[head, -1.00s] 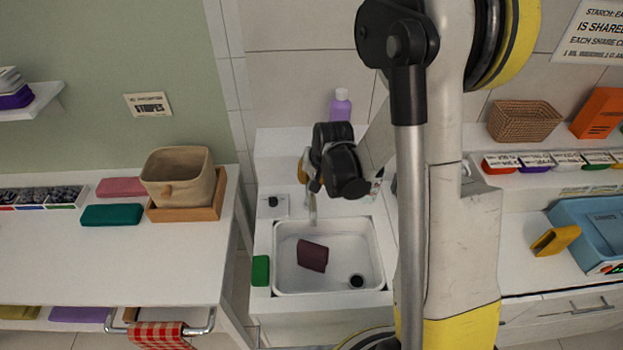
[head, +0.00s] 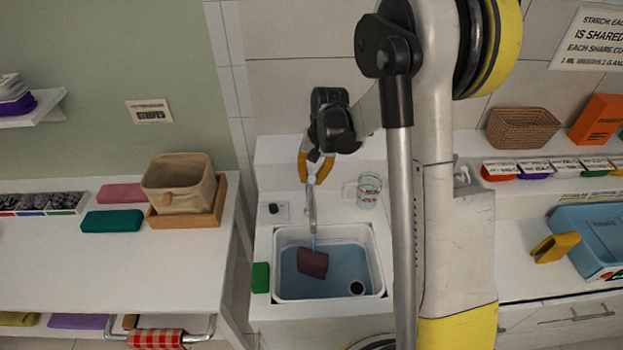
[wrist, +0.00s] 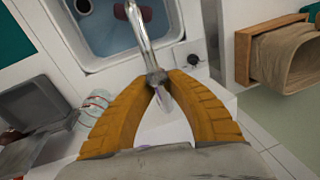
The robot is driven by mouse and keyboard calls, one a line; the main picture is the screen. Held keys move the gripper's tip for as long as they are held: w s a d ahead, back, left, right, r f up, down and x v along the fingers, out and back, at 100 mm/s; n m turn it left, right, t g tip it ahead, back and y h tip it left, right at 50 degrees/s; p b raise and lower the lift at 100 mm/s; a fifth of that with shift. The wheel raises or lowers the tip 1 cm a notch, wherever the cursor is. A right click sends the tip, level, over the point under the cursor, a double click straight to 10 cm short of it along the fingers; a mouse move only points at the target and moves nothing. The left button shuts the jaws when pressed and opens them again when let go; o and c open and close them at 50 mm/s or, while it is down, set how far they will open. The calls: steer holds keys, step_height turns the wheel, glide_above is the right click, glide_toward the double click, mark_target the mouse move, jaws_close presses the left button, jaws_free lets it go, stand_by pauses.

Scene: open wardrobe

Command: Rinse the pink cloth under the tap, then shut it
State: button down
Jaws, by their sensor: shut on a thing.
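A dark maroon-pink cloth (head: 312,262) lies in the white sink (head: 379,285), under the end of the tap (head: 311,212). A thin blue stream shows at the spout, and the basin looks bluish with water. A lighter pink folded cloth (head: 121,193) lies on the left counter. My gripper (head: 314,182) is at the top of the tap, behind the sink. In the wrist view, the yellow fingers of my gripper (wrist: 160,84) are closed around the head of the tap (wrist: 145,42). The fingers hide part of what they hold.
A clear glass mug (head: 368,190) stands right of the tap. A green sponge (head: 260,277) lies on the sink's left edge. A teal cloth (head: 112,220) and a beige basket (head: 178,183) are on the left counter. My arm covers the area right of the sink.

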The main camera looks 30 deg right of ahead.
steer(key=c, duration=1.3)
jaws_free()
steer(key=shift+w, duration=0.1)
steer(key=shift+c, duration=0.2)
step_height(320, 180, up, 12)
steer(key=s+d, duration=0.1)
steer(key=shift+s+d, duration=0.25)
steer(key=shift+f, duration=0.1)
